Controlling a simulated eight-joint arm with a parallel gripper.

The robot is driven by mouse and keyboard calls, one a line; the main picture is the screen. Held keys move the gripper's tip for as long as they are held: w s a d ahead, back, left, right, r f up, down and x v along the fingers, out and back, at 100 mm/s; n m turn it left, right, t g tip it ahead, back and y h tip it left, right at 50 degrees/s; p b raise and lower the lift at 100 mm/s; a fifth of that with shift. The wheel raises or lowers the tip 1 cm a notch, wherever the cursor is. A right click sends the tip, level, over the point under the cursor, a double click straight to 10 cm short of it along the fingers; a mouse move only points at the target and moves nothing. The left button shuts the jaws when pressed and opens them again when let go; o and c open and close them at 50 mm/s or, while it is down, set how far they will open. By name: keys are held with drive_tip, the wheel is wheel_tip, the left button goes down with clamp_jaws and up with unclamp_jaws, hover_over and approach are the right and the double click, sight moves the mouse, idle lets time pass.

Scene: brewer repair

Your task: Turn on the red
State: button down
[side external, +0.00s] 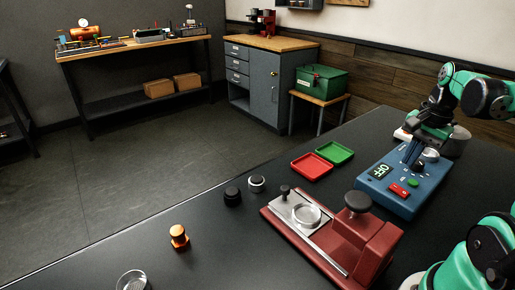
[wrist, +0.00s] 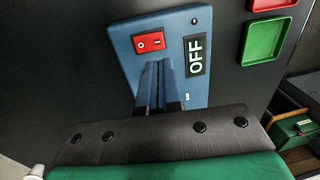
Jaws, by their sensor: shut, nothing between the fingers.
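A red rocker switch (side external: 399,190) sits on the top of a blue control box (side external: 375,190), near its front edge. The switch also shows in the wrist view (wrist: 150,42), with white markings on its face. A display (side external: 380,172) on the box reads OFF; it is also clear in the wrist view (wrist: 196,55). My gripper (side external: 412,163) is shut and empty, pointing down over the box behind the switch. In the wrist view its fingertips (wrist: 160,66) appear just below the switch; I cannot tell whether they touch the box.
A red tray (side external: 311,173) and a green tray (side external: 336,153) lie left of the box. A red brewer-like machine (side external: 375,245) stands in front. Black (side external: 232,197) and orange (side external: 179,237) small parts stand on the dark table.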

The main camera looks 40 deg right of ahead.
sight(394, 186)
drive_tip(key=shift+w+f, duration=0.2)
drive_tip(key=shift+f, duration=1.4)
drive_tip(key=shift+w+f, duration=0.2)
drive_tip(key=shift+f, duration=1.35)
drive_tip(key=shift+f, duration=0.1)
drive_tip(key=shift+w+f, duration=0.1)
drive_tip(key=shift+s+r, duration=0.3)
drive_tip(key=shift+s, duration=0.5)
wheel_tip(394, 186, up, 14)
drive_tip(key=w, duration=0.1)
drive_tip(key=shift+w, duration=0.35)
